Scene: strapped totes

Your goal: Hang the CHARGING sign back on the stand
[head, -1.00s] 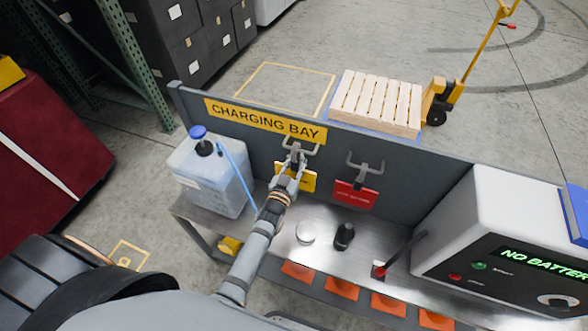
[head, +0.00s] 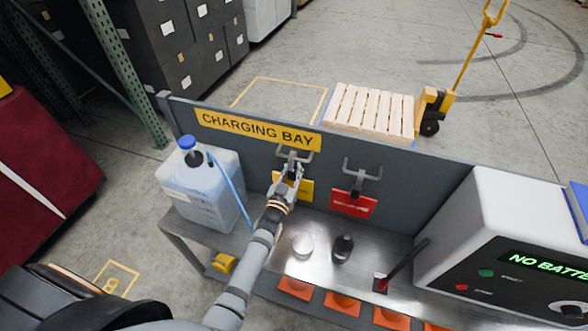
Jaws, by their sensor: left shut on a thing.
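A yellow sign (head: 305,189) is at the back panel, below the left grey hook (head: 294,157); its lettering is too small to read. My left gripper (head: 291,178) is shut on the yellow sign and covers its middle. Whether the sign touches the hook cannot be told. A red sign (head: 353,203) hangs from the right hook (head: 362,171). The back panel (head: 400,187) bears a yellow CHARGING BAY label (head: 257,130). My right gripper is not in view.
A jug with a blue cap (head: 203,185) stands left on the metal bench. A white disc (head: 303,244), a dark knob (head: 342,248), a lever (head: 407,262) and the charger (head: 500,230) stand to the right. A wooden pallet (head: 370,110) is behind the panel.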

